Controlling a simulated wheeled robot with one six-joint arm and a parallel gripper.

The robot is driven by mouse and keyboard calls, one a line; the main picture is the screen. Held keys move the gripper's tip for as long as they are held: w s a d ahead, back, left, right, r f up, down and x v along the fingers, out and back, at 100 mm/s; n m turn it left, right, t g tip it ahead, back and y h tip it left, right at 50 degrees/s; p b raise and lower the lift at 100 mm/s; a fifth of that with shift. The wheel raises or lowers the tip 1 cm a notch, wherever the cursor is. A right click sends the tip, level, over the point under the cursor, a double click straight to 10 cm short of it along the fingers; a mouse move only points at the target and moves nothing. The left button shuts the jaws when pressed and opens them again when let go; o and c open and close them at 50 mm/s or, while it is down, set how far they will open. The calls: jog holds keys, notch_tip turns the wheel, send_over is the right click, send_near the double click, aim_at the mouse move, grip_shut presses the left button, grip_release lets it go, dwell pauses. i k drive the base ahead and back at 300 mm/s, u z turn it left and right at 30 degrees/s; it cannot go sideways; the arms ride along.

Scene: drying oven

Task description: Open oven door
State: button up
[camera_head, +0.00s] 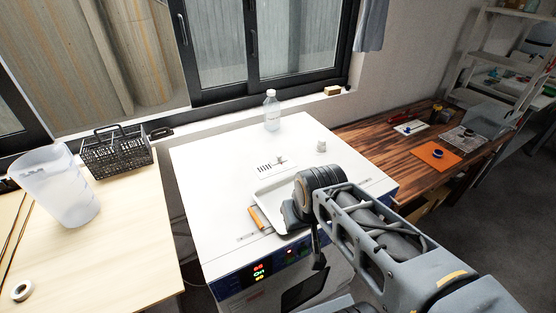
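The drying oven (215,185) is a white box with a flat top. Its blue front strip carries a lit display (259,271) with red, green and yellow digits. Below the strip is the front door with a dark window (304,289), seen steeply from above and partly cut off by the frame. The door looks shut, and I cannot make out its handle. My arm reaches in from the lower right, over the oven's front right corner. A dark part of my gripper (319,258) hangs in front of the oven's front face. Its fingers are mostly hidden, and contact with the door cannot be told.
A clear bottle (272,111), a white tray (278,190) and an orange-handled item (259,217) are on the oven top. A pale table (130,250) at left holds a translucent jug (62,187) and a black basket (115,152). A wooden table (385,150) stands at right.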

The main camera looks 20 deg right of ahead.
aim_at(295, 287)
jog(key=u, duration=0.5)
jog(key=k, duration=1.2)
jog(key=z, duration=0.15)
jog(key=i, duration=0.65)
jog(key=z, duration=0.8)
jog(key=k, duration=0.25)
jog(key=u, duration=1.8)
